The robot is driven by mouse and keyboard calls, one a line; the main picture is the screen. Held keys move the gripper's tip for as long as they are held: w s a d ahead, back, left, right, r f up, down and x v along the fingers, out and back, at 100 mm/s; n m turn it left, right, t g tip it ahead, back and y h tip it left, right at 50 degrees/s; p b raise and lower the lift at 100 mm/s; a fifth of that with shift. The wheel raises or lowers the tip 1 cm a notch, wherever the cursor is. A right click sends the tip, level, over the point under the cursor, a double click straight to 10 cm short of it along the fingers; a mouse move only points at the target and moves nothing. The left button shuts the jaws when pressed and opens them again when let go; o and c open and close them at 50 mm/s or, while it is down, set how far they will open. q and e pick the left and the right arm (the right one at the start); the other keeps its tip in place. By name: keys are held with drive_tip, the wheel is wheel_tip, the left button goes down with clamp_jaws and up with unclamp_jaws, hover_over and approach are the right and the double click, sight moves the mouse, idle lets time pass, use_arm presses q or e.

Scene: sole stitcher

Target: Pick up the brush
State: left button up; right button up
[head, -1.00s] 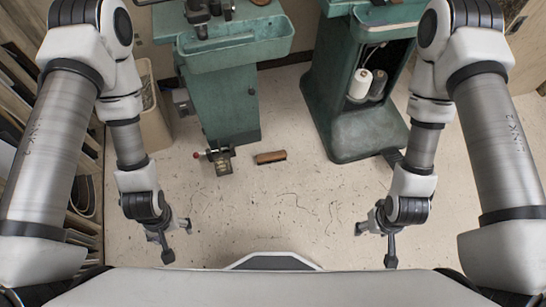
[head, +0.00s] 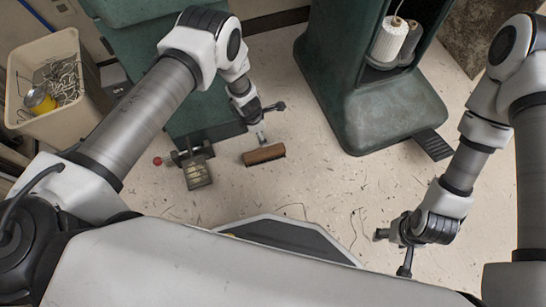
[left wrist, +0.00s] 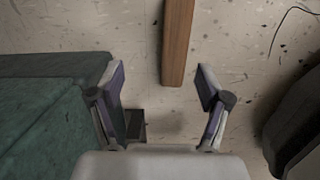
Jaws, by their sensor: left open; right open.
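The brush (head: 264,154) lies on the floor in front of the left green machine, with its brown wooden back up and a dark edge along its front. In the left wrist view the brush (left wrist: 178,45) is a long brown bar coming down from the top edge; its near end reaches between the fingertips, right of the middle. My left gripper (left wrist: 162,75) is open and empty, above the floor. In the head view the left gripper (head: 261,120) is just behind the brush, seemingly above it. My right gripper (head: 393,250) is open and empty, away from the brush at lower right.
A foot pedal (head: 193,168) with a red knob stands left of the brush, by the left green machine (head: 140,50). Another green machine (head: 350,110) with white thread spools (head: 390,40) stands to the right. A beige bin (head: 45,112) is at far left. Floor between the grippers is clear.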

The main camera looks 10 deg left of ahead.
sight(263, 152)
use_arm(q)
drive_tip(key=f+b, duration=0.1)
drive_tip(key=f, duration=0.1)
drive_tip(key=s+f+b, duration=0.1)
drive_tip(key=f, duration=0.1)
drive_tip(key=s+f, duration=0.1)
drive_tip(key=f, duration=0.2)
drive_tip(key=shift+s+d+f+b, duration=0.1)
drive_tip(key=shift+s+d+b, duration=0.1)
drive_tip(key=shift+d+b, duration=0.15)
drive_tip(key=f+b, duration=0.4)
drive_tip(key=d+f+b, duration=0.1)
drive_tip(key=f+b, duration=0.1)
drive_tip(key=shift+w+f+b, duration=0.3)
drive_tip(key=shift+f, duration=0.1)
drive_tip(key=shift+r, duration=0.15)
use_arm(e)
wheel_tip(263, 152, down, 12)
use_arm(q)
drive_tip(key=shift+c, duration=0.3)
use_arm(e)
drive_tip(key=shift+r, duration=0.1)
use_arm(q)
drive_tip(key=c, duration=1.3)
